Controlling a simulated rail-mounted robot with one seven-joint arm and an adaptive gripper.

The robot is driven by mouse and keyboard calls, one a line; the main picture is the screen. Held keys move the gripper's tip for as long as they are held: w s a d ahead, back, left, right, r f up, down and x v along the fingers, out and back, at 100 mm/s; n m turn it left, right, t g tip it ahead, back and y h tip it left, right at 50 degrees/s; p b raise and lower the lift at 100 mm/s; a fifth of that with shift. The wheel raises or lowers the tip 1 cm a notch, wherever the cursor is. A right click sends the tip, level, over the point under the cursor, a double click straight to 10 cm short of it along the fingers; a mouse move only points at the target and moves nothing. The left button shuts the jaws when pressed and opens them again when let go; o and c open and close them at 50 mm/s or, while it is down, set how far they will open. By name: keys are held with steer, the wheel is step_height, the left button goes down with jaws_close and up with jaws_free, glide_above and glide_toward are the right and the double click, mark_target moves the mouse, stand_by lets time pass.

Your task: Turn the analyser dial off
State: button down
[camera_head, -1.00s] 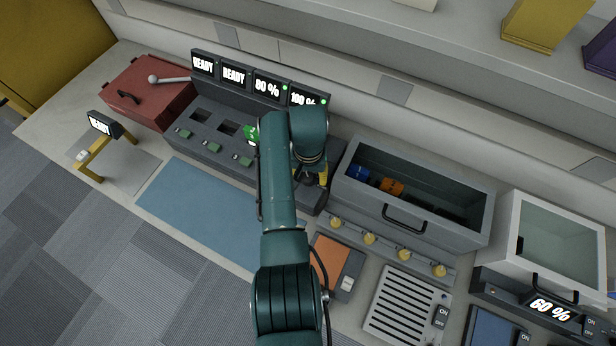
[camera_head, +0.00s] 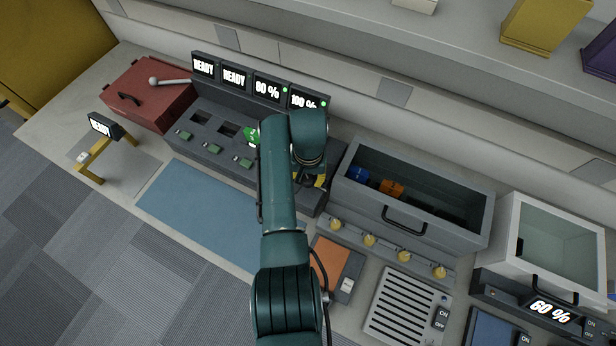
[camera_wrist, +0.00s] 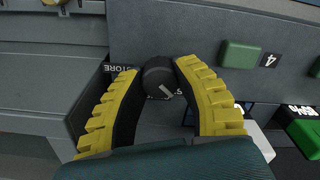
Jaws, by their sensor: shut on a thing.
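A small round black dial (camera_wrist: 158,76) with a white pointer line stands on a dark grey panel in the wrist view. A label reading STORE is printed to its left, and more lettering beside it is partly hidden. My gripper (camera_wrist: 156,70) is shut on this dial, with one yellow ribbed finger on each side. In the head view my gripper (camera_head: 318,181) is mostly hidden behind my arm, at the right end of the grey charging bank (camera_head: 215,150). The dial is hidden there, and no label naming an analyser is readable.
Green buttons (camera_wrist: 240,53) sit on the panel near the fingers. An open grey bin (camera_head: 400,215) with yellow knobs (camera_head: 369,240) below stands just right of my gripper. A blue mat (camera_head: 200,210) lies in front, and a red case (camera_head: 148,95) stands far left.

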mark_target(308, 179)
steer(key=n+p, duration=0.1)
steer(key=n, duration=0.3)
steer(key=shift+f+n+p, duration=0.1)
steer(key=shift+n+p, duration=0.25)
steer(key=shift+n, duration=1.85)
steer(key=c, duration=0.7)
jaws_free()
step_height(308, 179, up, 12)
